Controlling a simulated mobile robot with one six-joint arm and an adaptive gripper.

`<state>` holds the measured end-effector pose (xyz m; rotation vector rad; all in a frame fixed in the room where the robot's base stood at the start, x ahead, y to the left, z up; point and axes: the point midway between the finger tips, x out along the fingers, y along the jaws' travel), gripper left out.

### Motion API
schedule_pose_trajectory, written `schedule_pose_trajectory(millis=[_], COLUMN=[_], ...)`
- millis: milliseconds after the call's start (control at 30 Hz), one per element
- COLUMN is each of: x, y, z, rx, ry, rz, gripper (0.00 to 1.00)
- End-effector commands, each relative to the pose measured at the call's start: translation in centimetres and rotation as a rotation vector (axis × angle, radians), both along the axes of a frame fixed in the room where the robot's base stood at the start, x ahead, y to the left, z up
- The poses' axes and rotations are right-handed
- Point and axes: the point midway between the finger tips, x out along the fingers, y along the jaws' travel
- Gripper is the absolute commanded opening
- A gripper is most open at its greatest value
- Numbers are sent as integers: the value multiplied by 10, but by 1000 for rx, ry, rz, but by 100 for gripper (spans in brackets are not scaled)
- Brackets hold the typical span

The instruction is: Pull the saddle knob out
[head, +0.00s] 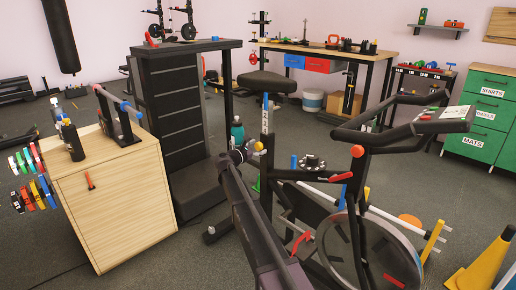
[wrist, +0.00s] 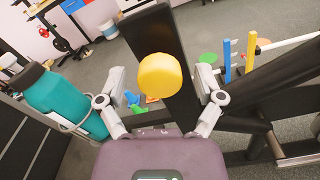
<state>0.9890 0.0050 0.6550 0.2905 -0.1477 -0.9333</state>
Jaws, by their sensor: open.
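The saddle knob is a rounded yellow knob (wrist: 160,76) in the middle of the wrist view, in front of a dark post (wrist: 155,35). In the head view the yellow knob (head: 258,146) shows small, low on the post under the black saddle (head: 267,82). My gripper (wrist: 158,98) is open, with one pale finger to the left of the knob and one to the right. Gaps show between the knob and both fingers. In the head view my gripper (head: 245,151) is just left of the knob, partly hidden by my arm.
A teal bottle (wrist: 62,98) stands close left of my gripper; it also shows in the head view (head: 237,130). The bike's dark frame (wrist: 275,85) is close on the right. A red knob (head: 357,151) sits below the handlebar (head: 385,128). A wooden cabinet (head: 115,200) stands left.

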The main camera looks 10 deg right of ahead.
Motion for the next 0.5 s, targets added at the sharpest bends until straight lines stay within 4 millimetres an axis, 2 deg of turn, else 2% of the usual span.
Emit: schedule_pose_trajectory(millis=[33, 300, 333, 500], x=[0, 0, 0, -4], y=[0, 0, 0, 5], z=[0, 0, 0, 0], rx=[0, 0, 0, 0], ry=[0, 0, 0, 0], rz=[0, 0, -1, 0], gripper=[83, 3, 0, 0])
